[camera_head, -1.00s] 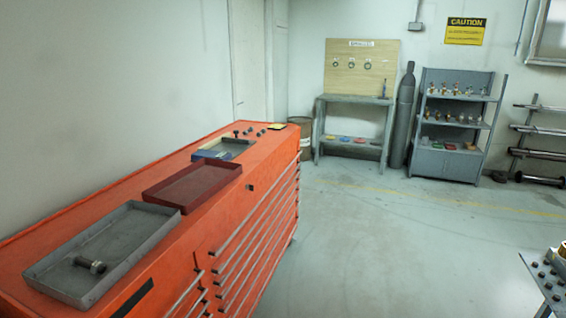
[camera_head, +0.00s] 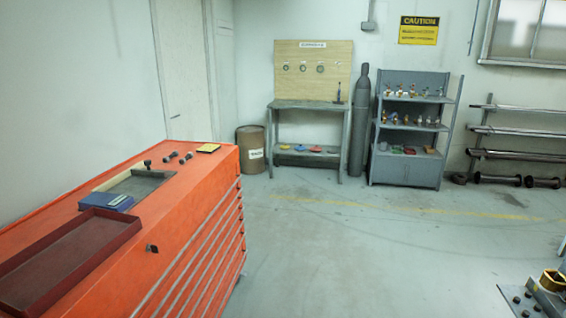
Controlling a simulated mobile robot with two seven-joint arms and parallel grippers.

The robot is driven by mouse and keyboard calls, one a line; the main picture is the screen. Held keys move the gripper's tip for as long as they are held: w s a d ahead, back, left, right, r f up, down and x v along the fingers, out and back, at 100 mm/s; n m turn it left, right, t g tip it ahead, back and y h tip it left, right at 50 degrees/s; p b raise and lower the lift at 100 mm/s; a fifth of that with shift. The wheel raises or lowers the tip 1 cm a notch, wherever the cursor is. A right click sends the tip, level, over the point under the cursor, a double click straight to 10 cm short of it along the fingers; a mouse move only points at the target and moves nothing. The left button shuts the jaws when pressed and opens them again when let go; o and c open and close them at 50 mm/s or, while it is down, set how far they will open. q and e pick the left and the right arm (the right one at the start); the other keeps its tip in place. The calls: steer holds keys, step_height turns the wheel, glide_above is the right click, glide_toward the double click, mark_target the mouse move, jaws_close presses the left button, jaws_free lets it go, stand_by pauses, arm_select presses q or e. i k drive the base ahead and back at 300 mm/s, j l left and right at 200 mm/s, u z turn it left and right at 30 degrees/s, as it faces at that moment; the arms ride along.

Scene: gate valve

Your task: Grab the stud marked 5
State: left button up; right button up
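Several dark studs lie on the far end of the orange tool chest (camera_head: 190,215). One stud (camera_head: 169,157) lies on the bare top, and another stud (camera_head: 186,157) lies just right of it. A further stud end (camera_head: 147,163) shows at the far edge of the grey tray (camera_head: 150,183). The studs are too small for me to read any mark, so I cannot tell which is 5. Neither of my grippers is in view.
A dark red tray (camera_head: 68,250) and a blue item (camera_head: 106,201) are on the chest, with a yellow pad (camera_head: 208,148) at its far end. A workbench (camera_head: 312,107), gas cylinder (camera_head: 360,120) and shelf unit (camera_head: 405,172) stand at the back. The middle floor is clear.

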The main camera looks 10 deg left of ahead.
mark_target(182, 161)
steer(key=i+l+u, duration=0.15)
steer(key=i, duration=0.5)
steer(key=i+l+u, duration=0.1)
steer(key=i, duration=0.6)
steer(key=i+l+u, duration=0.2)
steer(key=i+u, duration=0.2)
steer(key=i+l+u, duration=0.3)
steer(key=i+u, duration=0.15)
steer(key=i+l+u, duration=0.3)
steer(key=i+l, duration=0.2)
steer(key=l, duration=0.15)
